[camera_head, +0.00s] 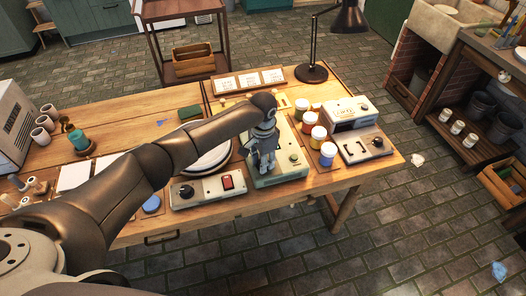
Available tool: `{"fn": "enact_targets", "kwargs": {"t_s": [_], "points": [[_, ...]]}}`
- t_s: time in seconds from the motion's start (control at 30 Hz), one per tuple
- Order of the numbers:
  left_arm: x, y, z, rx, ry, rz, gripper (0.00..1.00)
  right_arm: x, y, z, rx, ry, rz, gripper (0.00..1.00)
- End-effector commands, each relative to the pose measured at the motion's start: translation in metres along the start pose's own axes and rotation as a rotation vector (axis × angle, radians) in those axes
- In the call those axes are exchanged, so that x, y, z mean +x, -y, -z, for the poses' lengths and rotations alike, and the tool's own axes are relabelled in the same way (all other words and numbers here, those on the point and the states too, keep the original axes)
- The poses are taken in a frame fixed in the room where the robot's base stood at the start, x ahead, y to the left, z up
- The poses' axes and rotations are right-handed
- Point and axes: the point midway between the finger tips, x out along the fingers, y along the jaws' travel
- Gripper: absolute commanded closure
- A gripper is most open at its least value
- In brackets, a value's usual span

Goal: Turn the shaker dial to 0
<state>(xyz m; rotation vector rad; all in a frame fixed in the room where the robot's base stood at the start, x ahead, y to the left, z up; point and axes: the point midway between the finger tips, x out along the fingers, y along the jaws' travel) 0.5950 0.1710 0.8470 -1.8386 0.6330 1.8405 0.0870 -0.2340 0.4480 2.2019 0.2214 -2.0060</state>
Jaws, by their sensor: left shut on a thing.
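A pale green machine (296,172), which looks like the shaker, stands at the front of the wooden table, right of the middle. My left gripper (267,172) points down over the left front part of this machine. It is shut on what seems to be the shaker dial, though the fingers hide it and its setting cannot be read. My right gripper is not in view.
A grey control box (208,190) with a black knob and red switch sits left of the shaker. Several paint jars (319,133) stand close to its right, before a white machine (350,113). A black lamp (312,72) stands behind. My left arm crosses the table.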

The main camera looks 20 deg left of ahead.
Motion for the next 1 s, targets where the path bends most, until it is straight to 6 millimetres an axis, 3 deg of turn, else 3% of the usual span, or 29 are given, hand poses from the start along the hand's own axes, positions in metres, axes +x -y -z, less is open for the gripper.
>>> {"fn": "enact_targets", "kwargs": {"t_s": [0.03,0.3,1.0], "points": [[-0.004,-0.002,-0.001,-0.044,0.004,-0.005,0.93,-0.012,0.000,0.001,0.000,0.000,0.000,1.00],[-0.004,-0.002,-0.001,-0.300,0.004,-0.004,0.93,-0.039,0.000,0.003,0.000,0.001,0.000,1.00],[-0.002,-0.003,0.000,-0.964,0.005,-0.003,0.93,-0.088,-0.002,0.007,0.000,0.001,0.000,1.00]]}}
